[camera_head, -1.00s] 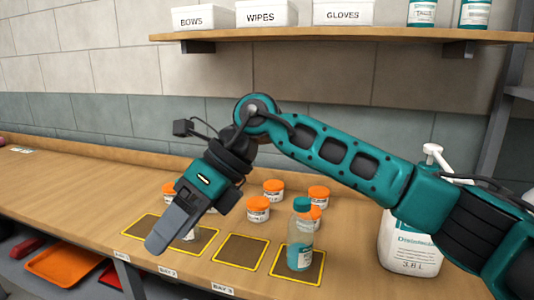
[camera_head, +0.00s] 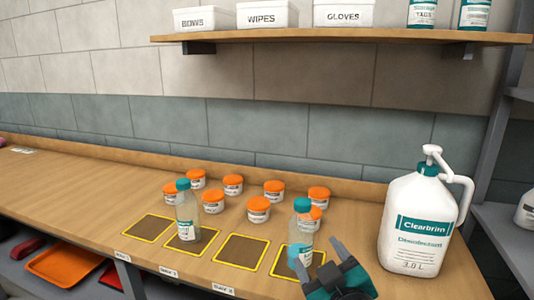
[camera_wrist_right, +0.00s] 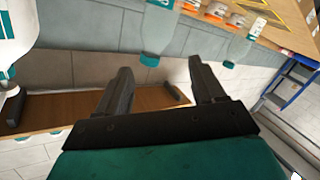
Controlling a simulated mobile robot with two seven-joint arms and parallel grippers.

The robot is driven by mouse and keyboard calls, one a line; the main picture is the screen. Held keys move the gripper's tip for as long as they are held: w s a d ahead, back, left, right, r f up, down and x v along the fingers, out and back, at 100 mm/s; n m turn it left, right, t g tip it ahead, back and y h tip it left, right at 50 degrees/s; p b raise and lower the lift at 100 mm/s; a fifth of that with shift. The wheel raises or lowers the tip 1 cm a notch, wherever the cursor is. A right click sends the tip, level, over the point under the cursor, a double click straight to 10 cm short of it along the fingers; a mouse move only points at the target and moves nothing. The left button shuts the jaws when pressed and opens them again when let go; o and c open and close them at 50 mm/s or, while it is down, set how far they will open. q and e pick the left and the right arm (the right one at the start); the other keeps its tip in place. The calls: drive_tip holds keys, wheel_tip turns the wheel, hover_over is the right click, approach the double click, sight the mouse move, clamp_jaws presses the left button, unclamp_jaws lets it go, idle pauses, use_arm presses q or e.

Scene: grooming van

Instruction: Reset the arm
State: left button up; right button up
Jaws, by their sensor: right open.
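My right gripper (camera_head: 317,254) is low in the head view, in front of the rightmost mat, its two fingers spread with nothing between them. The right wrist view also shows its fingers (camera_wrist_right: 160,68) apart and empty. My left gripper is in neither view. A clear bottle with a teal cap (camera_head: 187,215) stands upright on the second mat from the left. A similar bottle (camera_head: 301,228) stands on the rightmost mat, just behind my right gripper, whose finger partly overlaps the mat in the picture.
Several orange-lidded jars (camera_head: 258,210) stand behind the yellow-edged mats. A large white disinfectant jug with a pump (camera_head: 412,225) stands to the right of my gripper. A shelf with labelled bins (camera_head: 345,14) runs above. The counter's left part (camera_head: 70,175) is clear.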

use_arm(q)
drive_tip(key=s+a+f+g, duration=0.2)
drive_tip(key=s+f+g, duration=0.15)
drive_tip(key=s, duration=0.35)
use_arm(e)
drive_tip(key=s+d+f+m+g+h, duration=0.1)
drive_tip(key=s+d+f+m+g, duration=0.1)
drive_tip(key=s+d+f+g, duration=0.35)
drive_tip(key=s+d+f+m+g+h, duration=0.1)
drive_tip(key=s+d+f+m+g, duration=0.15)
drive_tip(key=s+f, duration=0.6)
drive_tip(key=s+d+f+m+g+h, duration=0.1)
drive_tip(key=s+d+f+g, duration=0.3)
drive_tip(key=s, duration=0.7)
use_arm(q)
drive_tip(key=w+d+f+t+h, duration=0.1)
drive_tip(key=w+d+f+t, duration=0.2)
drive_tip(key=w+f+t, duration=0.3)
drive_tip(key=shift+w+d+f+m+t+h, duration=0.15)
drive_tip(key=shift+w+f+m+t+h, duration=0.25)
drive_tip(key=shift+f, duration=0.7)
use_arm(e)
drive_tip(key=w+a+f+t+y, duration=0.2)
drive_tip(key=w+f+t, duration=0.4)
drive_tip(key=f, duration=0.3)
drive_tip(key=shift+w+a, duration=0.55)
drive_tip(key=shift+a, duration=0.35)
drive_tip(key=shift+n, duration=0.25)
